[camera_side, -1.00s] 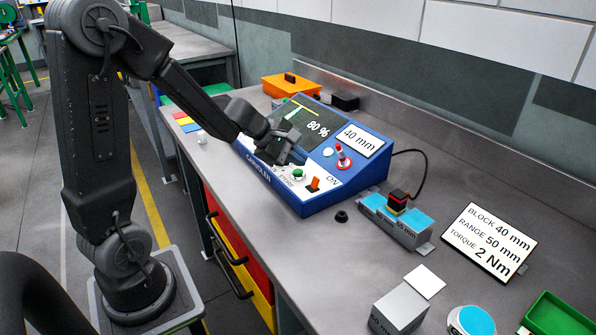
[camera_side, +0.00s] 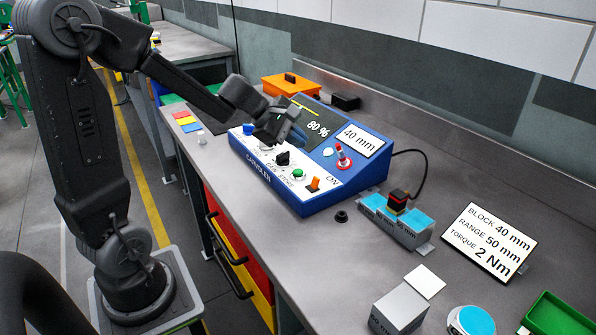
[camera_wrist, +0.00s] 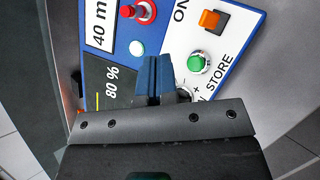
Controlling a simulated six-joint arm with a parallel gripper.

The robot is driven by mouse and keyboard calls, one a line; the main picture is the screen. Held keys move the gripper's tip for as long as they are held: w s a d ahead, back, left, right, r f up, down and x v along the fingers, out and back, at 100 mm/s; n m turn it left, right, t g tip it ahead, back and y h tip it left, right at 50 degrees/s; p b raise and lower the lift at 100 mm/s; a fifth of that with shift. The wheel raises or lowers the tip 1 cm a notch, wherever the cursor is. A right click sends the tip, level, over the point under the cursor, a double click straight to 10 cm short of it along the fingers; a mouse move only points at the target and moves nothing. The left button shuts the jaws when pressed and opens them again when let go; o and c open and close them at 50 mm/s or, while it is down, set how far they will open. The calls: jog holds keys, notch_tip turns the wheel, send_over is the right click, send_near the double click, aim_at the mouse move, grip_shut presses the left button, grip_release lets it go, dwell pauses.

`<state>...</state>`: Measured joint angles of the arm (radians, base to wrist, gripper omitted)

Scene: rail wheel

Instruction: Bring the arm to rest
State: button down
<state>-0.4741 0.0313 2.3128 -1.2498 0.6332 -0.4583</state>
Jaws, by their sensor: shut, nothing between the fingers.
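My gripper (camera_side: 277,130) is shut and empty. It hangs above the blue console (camera_side: 300,202), over the lower edge of its screen, apart from the panel. In the wrist view my shut fingers (camera_wrist: 154,80) point at the console face. The green button (camera_wrist: 196,63) and orange switch (camera_wrist: 209,19) also show in the wrist view.
A sign (camera_side: 488,242), grey block (camera_side: 398,309), green bin (camera_side: 558,318) and orange box (camera_side: 290,84) are on the bench. Open air surrounds my gripper above the bench.

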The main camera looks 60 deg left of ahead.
dwell(0.4)
jog(key=s+d+r+m+g, duration=0.2)
jog(key=s+d+r+m, duration=0.2)
jog(key=s+d+m, duration=0.55)
jog(key=s+d+m+y, duration=0.3)
jog(key=s+m, duration=0.7)
jog(key=m, duration=0.2)
jog(key=shift+s+d+r+m+g+y, duration=0.15)
jog(key=shift+s+d+m+g+y, duration=0.1)
jog(key=shift+m+g+y, duration=0.15)
